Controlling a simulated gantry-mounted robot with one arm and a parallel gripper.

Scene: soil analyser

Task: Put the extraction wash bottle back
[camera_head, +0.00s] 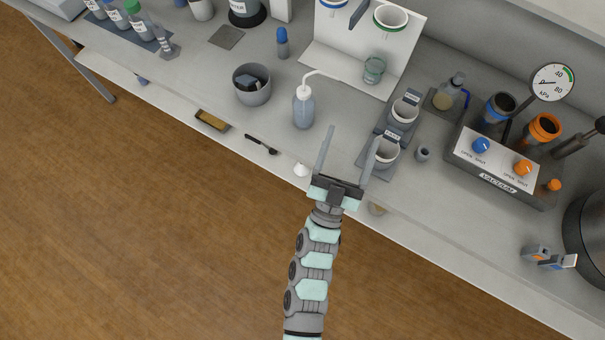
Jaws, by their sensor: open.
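The wash bottle (303,112) is a translucent grey-blue bottle with a white cap and a bent white spout pointing up and right. It stands upright on the grey bench, in front of a white stand. My gripper (350,134) is open and empty, to the right of the bottle and apart from it. Its two long fingers point toward the back of the bench. Any label on the bottle cannot be read.
A dark grey bin (252,88) stands left of the bottle. Labelled cup holders (385,150) sit close to my right finger. The white stand (345,72) holds a small glass beaker (374,71). A vacuum unit (497,163) is at right. A black spatula-like tool (261,144) lies at the front edge.

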